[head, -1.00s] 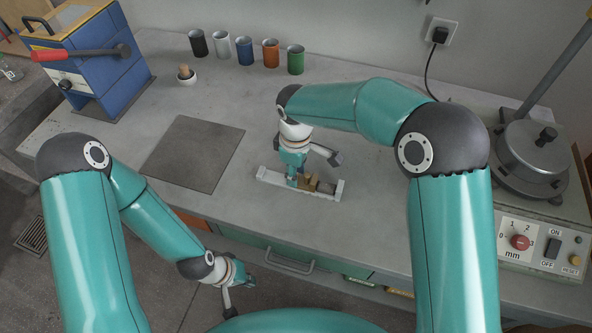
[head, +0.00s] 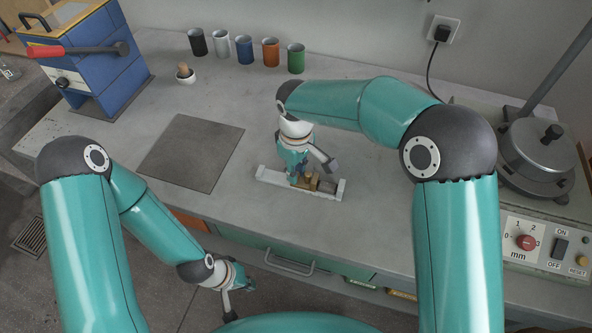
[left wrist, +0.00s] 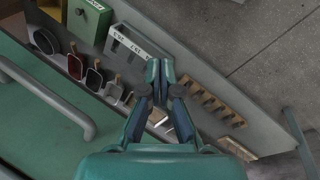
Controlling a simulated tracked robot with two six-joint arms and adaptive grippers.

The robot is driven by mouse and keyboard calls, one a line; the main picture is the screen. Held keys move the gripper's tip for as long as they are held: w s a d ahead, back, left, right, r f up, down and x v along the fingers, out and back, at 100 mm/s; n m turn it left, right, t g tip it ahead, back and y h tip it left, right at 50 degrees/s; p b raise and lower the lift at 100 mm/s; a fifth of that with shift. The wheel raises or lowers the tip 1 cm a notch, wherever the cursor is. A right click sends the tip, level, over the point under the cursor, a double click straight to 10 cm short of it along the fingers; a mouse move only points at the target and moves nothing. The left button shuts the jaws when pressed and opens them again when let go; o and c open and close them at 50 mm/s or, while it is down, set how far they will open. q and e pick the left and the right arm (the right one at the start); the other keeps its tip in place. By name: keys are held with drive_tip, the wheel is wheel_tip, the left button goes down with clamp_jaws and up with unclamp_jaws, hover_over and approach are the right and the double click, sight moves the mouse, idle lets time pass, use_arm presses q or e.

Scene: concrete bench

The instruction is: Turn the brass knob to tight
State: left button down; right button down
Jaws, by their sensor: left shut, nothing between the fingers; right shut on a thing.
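A pale metal fixture (head: 270,178) lies near the front of the bench, with brass-coloured parts (head: 312,182) in its middle. My right gripper (head: 295,180) points down at these parts and is shut on what appears to be the brass knob; the fingers hide the knob and any tight mark. My left gripper (head: 238,300) hangs in front of the bench, away from the fixture. It is shut and empty, and its closed fingers also show in the left wrist view (left wrist: 160,80).
A dark square plate (head: 190,153) lies left of the fixture. Several coloured cups (head: 245,49) stand along the back. A blue machine (head: 95,60) is at the left, a metal pot (head: 535,150) and control panel (head: 545,240) at the right. Below my left gripper is a slotted rack (left wrist: 210,103).

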drive_tip(key=c, duration=1.1)
unclamp_jaws()
drive_tip(key=shift+r, duration=0.15)
wheel_tip(320, 180, up, 12)
drive_tip(key=shift+f, duration=0.15)
